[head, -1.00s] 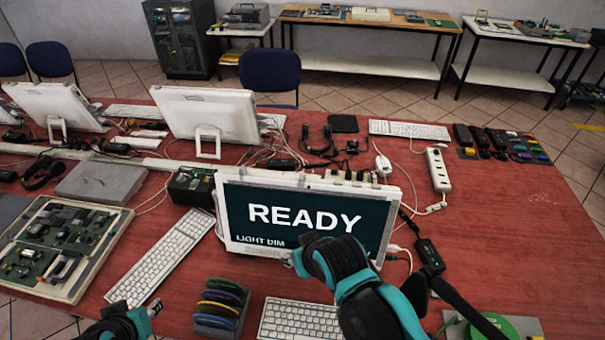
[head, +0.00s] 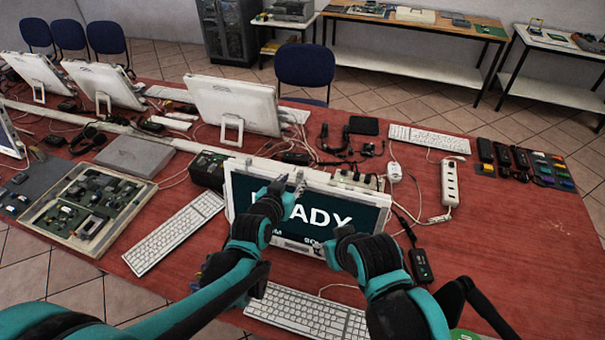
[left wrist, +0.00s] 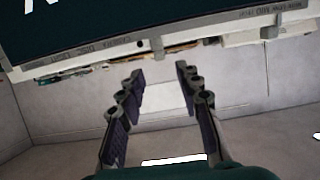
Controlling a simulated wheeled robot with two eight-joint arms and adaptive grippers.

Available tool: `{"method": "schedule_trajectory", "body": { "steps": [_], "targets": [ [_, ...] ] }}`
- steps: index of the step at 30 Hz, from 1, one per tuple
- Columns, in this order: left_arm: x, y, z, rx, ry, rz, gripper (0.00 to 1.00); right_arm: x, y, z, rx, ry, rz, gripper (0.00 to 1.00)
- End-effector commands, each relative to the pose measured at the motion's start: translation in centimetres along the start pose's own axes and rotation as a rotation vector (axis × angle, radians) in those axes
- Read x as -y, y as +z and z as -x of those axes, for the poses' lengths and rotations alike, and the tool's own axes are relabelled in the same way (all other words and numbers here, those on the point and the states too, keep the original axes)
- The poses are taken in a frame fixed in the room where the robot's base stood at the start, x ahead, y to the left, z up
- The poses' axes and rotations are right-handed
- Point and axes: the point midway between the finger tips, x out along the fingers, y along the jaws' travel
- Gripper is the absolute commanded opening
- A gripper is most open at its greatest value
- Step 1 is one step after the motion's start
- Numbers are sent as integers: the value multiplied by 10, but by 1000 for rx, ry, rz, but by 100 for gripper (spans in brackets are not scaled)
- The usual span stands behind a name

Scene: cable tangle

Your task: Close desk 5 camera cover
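The desk monitor (head: 364,212) stands upright in the middle of the red table, its dark screen partly showing READY. My left gripper (head: 288,184) is at the monitor's top edge, in front of the screen. In the left wrist view the monitor's pale rim (left wrist: 100,52) crosses the top, with small print, a dark round dot and a small pale tab (left wrist: 157,48). My left gripper (left wrist: 160,74) is open there, its fingertips just short of the tab, nothing between them. I cannot tell whether the tab is the camera cover. My right gripper (head: 328,248) is at the screen's lower edge; its fingers are unclear.
A white keyboard (head: 305,312) lies in front of the monitor, another (head: 175,232) to its left. A parts tray (head: 88,212) is at the left. A power strip (head: 450,182) and a cabled black box (head: 421,265) lie to the right. More monitors (head: 235,103) stand behind.

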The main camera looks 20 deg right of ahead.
Motion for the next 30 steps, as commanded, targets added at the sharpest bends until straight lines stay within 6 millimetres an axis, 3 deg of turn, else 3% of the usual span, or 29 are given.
{"method": "schedule_trajectory", "body": {
  "steps": [9, 21, 25, 30],
  "targets": [
    [1, 1, -51, 1, -1, 0, 34, 0, 7, -9, 0, 0, 0, 40],
    [1, 0, -60, 2, -1, 1, 34, 0, 7, -10, 0, 0, 0, 40],
    [1, 0, -60, 2, -1, 1, 3, 0, 7, -10, 0, 0, 0, 40],
    [1, 0, -60, 2, -1, 1, 0, 0, 7, -10, 0, 0, 0, 40]
  ]
}}
